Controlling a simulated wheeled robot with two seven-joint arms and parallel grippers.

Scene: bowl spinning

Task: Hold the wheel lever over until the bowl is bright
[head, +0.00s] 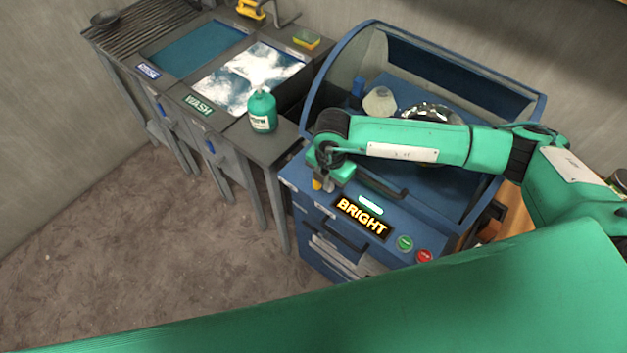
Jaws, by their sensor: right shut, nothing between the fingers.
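A blue hooded machine (440,85) stands at the centre right. A shiny metal bowl (432,110) shows inside it, partly hidden behind my right arm. My right gripper (322,188) is shut and empty, pointing down at the machine's front left corner. A small yellow-orange piece (317,184) shows right beside its fingers; I cannot tell if it is the lever's knob or if they touch. No wheel lever can be made out clearly. A sign reading BRIGHT (362,216) glows orange on the front panel. My left gripper is not in view.
A green button (404,243) and a red button (424,256) sit on the panel. A green bottle (262,110) stands on the wash counter at the left. A dark bar (384,184) runs along the machine's front. The floor at the left is clear.

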